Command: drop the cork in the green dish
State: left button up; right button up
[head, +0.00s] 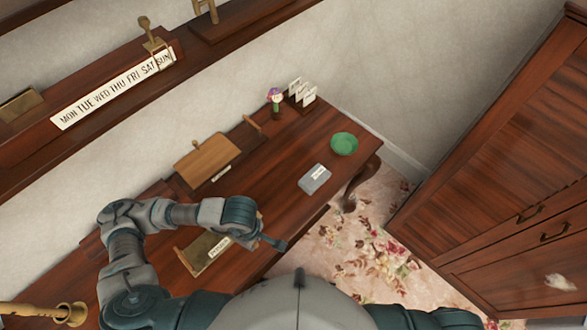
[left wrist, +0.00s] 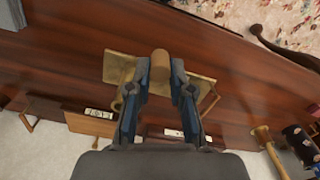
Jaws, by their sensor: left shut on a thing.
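The green dish (head: 344,144) sits near the far right corner of the dark wooden table in the head view. My left gripper (left wrist: 160,78) is shut on the cork (left wrist: 160,62), a tan cylinder between its fingertips in the left wrist view. In the head view my left gripper (head: 273,243) is over the front part of the table, well to the lower left of the dish. The cork cannot be made out in the head view. The dish does not show in the left wrist view. My right gripper is in neither view.
A grey labelled box (head: 314,179) lies beside the dish. A brass-coloured labelled tray (head: 192,258) is near my left gripper. A wooden box (head: 207,158), a small figurine (head: 275,97) and a card holder (head: 301,92) stand along the wall. Bare tabletop (head: 262,180) lies between.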

aim_at(340, 147)
jog(key=i+l+z, duration=0.2)
jog(key=l, duration=0.25)
jog(key=i+l+z, duration=0.2)
jog(key=l, duration=0.2)
jog(key=i+l+z, duration=0.2)
jog(key=i+l, duration=0.05)
jog(key=l, duration=0.1)
